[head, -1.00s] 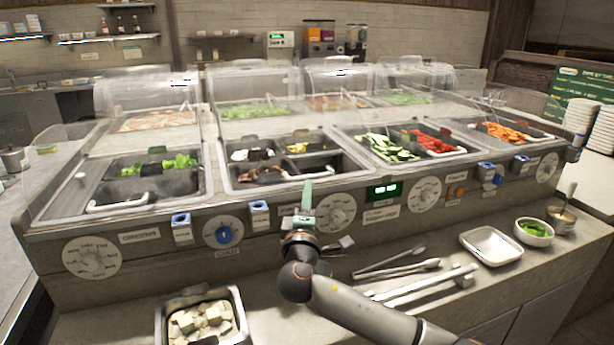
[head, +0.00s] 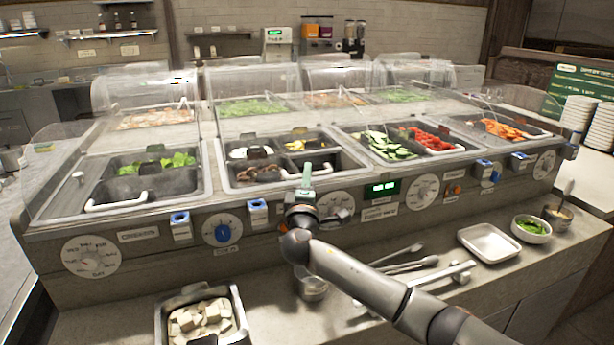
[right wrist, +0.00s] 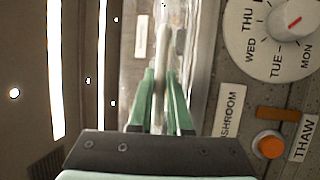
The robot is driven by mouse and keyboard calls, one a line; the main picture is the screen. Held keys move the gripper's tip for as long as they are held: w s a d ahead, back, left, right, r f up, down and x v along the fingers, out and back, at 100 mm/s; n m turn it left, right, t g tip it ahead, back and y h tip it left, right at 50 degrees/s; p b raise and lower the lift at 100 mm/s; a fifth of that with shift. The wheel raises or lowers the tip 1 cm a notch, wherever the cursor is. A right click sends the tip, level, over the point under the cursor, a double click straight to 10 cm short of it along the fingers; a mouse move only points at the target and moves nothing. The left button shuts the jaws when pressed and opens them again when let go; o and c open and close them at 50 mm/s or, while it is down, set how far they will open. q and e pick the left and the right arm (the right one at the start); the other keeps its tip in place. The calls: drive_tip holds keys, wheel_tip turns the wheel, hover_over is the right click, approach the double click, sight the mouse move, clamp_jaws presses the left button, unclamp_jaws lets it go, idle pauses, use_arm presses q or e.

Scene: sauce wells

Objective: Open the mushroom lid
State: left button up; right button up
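The mushroom well (head: 243,182) is the front well left of centre, a steel-rimmed bin with brown mushrooms showing on its left side. Its dark lid carries a pale bar handle (right wrist: 163,48) at the front edge. My right gripper (head: 306,170) stands upright at this handle. In the right wrist view its green fingers (right wrist: 160,85) lie close on both sides of the bar, with almost no gap, beside a label ending in "SHROOM". The fingers hide part of the handle in the head view. My left gripper is not in view.
Clear sneeze guards (head: 245,85) rise behind the front wells. Dials and blue tags line the front panel. The counter below holds a tofu bin (head: 162,315), tongs (head: 410,265), a white tray (head: 487,243), a bowl of greens (head: 531,229) and a small container (head: 312,288).

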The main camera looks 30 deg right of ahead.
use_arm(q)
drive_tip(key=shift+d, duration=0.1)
use_arm(e)
clamp_jaws()
idle(1.0)
